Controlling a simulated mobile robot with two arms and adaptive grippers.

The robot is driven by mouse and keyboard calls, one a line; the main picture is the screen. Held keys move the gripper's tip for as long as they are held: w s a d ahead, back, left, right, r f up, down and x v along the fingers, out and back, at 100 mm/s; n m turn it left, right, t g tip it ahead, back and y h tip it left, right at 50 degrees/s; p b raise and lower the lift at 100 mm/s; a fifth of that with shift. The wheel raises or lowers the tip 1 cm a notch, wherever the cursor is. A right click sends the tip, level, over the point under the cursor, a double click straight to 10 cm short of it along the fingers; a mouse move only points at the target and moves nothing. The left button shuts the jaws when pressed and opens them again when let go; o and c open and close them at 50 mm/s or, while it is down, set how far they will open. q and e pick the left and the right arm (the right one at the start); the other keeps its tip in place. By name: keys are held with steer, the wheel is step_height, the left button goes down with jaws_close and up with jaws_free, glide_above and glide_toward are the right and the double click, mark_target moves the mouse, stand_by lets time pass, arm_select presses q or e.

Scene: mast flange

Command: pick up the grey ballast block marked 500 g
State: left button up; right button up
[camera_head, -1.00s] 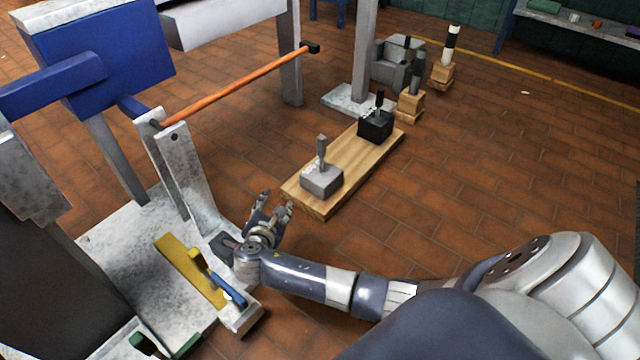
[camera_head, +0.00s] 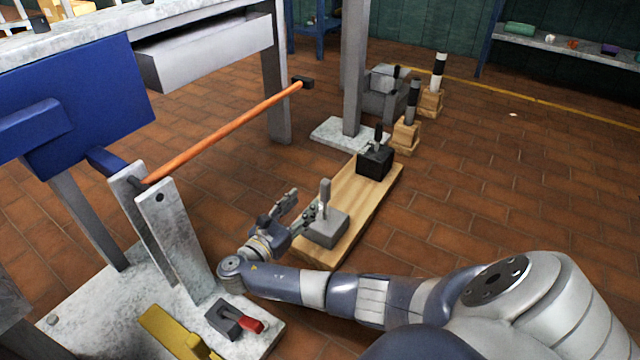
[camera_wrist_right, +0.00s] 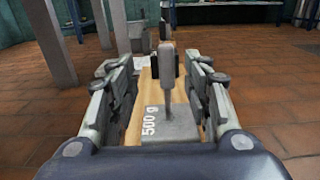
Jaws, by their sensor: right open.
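The grey ballast block (camera_head: 328,230) sits at the near end of a wooden board (camera_head: 350,214), with a grey upright handle on top. In the right wrist view the block (camera_wrist_right: 170,126) bears the marking 500 g, and its handle (camera_wrist_right: 167,75) stands between the fingers. My right gripper (camera_head: 303,204) is open, with its fingertips close to the handle; in the wrist view the fingers (camera_wrist_right: 163,82) lie either side of it with gaps. My left gripper is not in view.
A black block (camera_head: 375,160) with a black handle stands at the board's far end. Wooden blocks with posts (camera_head: 405,135) and a grey column (camera_head: 353,80) stand beyond. An orange bar (camera_head: 225,133) runs above the floor at left. Brick floor right of the board is clear.

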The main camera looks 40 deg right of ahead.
mark_target(323, 185)
steer(key=b+x, duration=0.1)
steer(key=x, duration=0.3)
steer(key=shift+s+f+b, duration=0.1)
steer(key=shift+b, duration=0.3)
steer(key=d+b, duration=0.4)
steer(key=shift+d, duration=0.2)
steer(key=shift+w+d+b, duration=0.35)
steer(key=shift+d+b, duration=0.05)
steer(key=shift+b, duration=0.1)
steer(key=shift+r, duration=0.25)
jaws_close()
